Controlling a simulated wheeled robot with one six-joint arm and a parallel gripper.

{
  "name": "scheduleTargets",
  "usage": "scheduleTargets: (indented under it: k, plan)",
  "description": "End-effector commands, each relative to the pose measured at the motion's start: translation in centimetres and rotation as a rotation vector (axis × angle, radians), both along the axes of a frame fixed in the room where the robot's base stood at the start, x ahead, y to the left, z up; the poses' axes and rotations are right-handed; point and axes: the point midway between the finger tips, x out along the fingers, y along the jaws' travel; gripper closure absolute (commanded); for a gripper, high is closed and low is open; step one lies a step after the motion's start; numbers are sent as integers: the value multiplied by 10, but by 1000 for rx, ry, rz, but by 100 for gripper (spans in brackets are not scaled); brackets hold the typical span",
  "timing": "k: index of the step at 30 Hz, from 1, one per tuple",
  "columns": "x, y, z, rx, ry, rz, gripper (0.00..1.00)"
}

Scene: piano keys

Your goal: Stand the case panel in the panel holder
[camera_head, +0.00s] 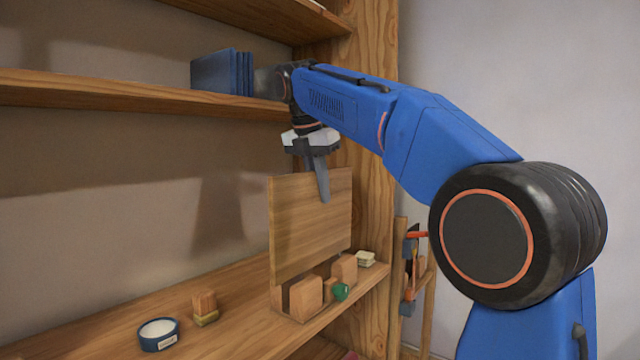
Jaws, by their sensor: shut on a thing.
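The case panel (308,228) is a flat, upright wooden board at the right end of the lower shelf. My gripper (322,188) points down from above and is shut on the panel's top edge. One grey finger shows on the near face; the other is hidden behind the board. The panel holder (306,294) is a set of wooden blocks near the shelf's front edge. The panel's lower edge lies behind the front blocks, with part of another block showing at its left. I cannot tell whether the panel touches the bottom of the holder.
A small green object (341,292) sits by the holder's front blocks. A blue-rimmed round container (159,334) and a small wood block (205,306) stand to the left on the lower shelf (105,325). Blue books (222,73) stand on the upper shelf. A wooden upright (372,150) is close behind.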

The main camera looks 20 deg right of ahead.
Motion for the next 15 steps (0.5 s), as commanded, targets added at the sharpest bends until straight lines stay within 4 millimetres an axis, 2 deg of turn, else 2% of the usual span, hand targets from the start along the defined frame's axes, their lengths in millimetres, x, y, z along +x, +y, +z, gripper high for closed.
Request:
scheduleTargets:
  k: [15]
  plan:
    - [-1, 0, -31, 0, 0, 0, 100]
